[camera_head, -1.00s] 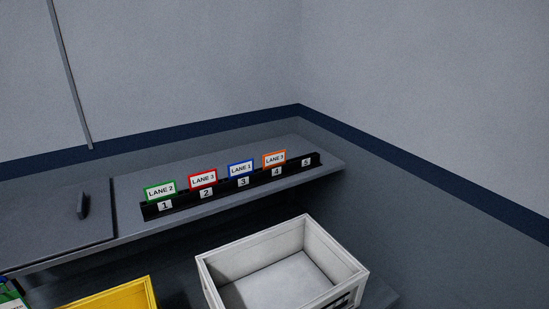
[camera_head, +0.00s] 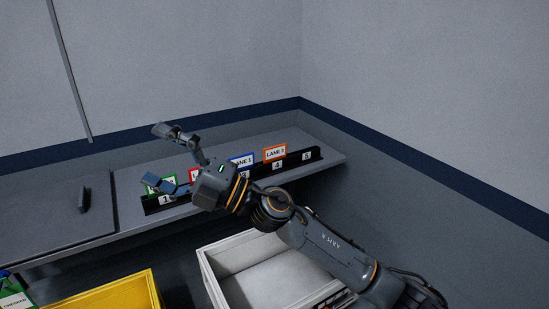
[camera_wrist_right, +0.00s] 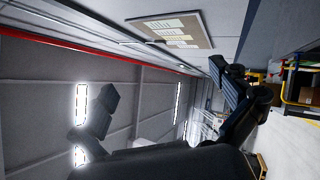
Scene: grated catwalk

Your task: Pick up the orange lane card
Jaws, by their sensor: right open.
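The orange lane card (camera_head: 275,153), labelled LANE 3, stands upright in slot 4 of the black numbered rack (camera_head: 297,162) on the grey shelf. My right gripper (camera_head: 156,157) is open and empty, in front of the rack's left end in the head view, well left of the orange card. Its fingers also show in the right wrist view (camera_wrist_right: 172,112), apart with nothing between them. The blue card (camera_head: 242,160) is partly covered by my right arm. The red card (camera_head: 194,175) is mostly hidden, and the green card (camera_head: 153,182) is partly hidden. My left gripper is not seen.
A white bin (camera_head: 208,274) stands below the shelf's front, partly behind my right arm. A yellow bin (camera_head: 110,300) is at the lower left. A dark handle (camera_head: 84,200) stands up from the left panel. Slot 5 (camera_head: 307,156) holds no card.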

